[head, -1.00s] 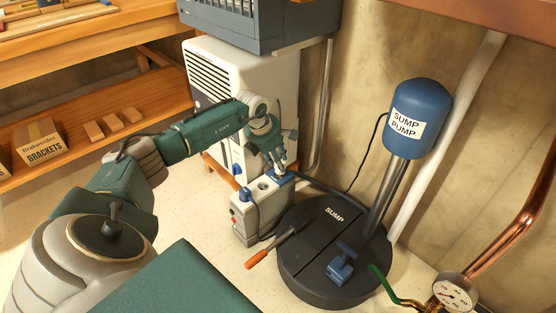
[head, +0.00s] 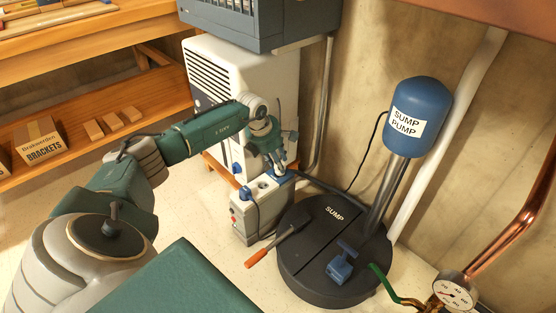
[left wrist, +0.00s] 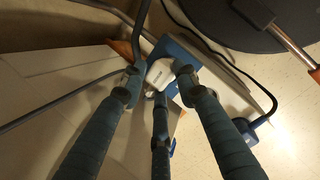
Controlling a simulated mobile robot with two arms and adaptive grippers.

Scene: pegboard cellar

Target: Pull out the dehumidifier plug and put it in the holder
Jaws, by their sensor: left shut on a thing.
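A white plug (left wrist: 160,73) with small dark lettering sits between the fingers of my left gripper (left wrist: 157,84) in the left wrist view. My left gripper also shows in the head view (head: 279,165), pointing down at the back end of a grey socket box (head: 241,226). It is shut on the white plug. The fingers hide the plug's lower part, so I cannot tell whether it is seated. The white louvred dehumidifier (head: 222,52) stands behind my arm. I cannot identify the holder with certainty. My right gripper is in neither view.
A blue plug (head: 246,194) with a cord is at the box's front end. A sump pump (head: 417,117) stands behind. Floor at front left is clear.

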